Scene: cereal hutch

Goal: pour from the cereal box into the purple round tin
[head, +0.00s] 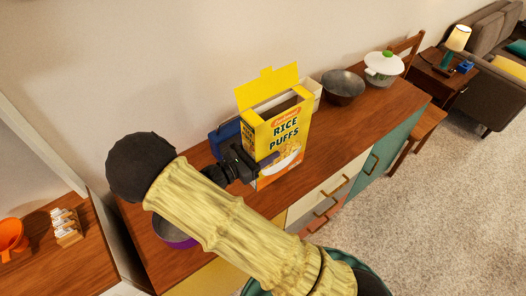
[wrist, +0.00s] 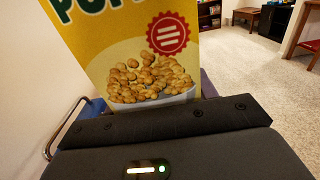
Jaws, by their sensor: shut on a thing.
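The yellow cereal box (head: 277,138), marked Rice Puffs, stands upright with its top flap open. My gripper (head: 248,163) is shut on its left side, low on the box. In the wrist view the box (wrist: 130,60) fills the upper middle, just beyond the gripper (wrist: 175,110). I cannot tell whether the box touches the hutch top. The purple round tin (head: 172,236) is on the hutch top to the left of the box. My arm hides most of it, so only part of its rim and side shows.
A blue thing (head: 222,134) is behind the gripper. A dark bowl (head: 343,86) and a white lidded pot (head: 383,66) stand to the right on the wooden hutch top (head: 345,128). The wall is close behind. Clear wood lies right of the box.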

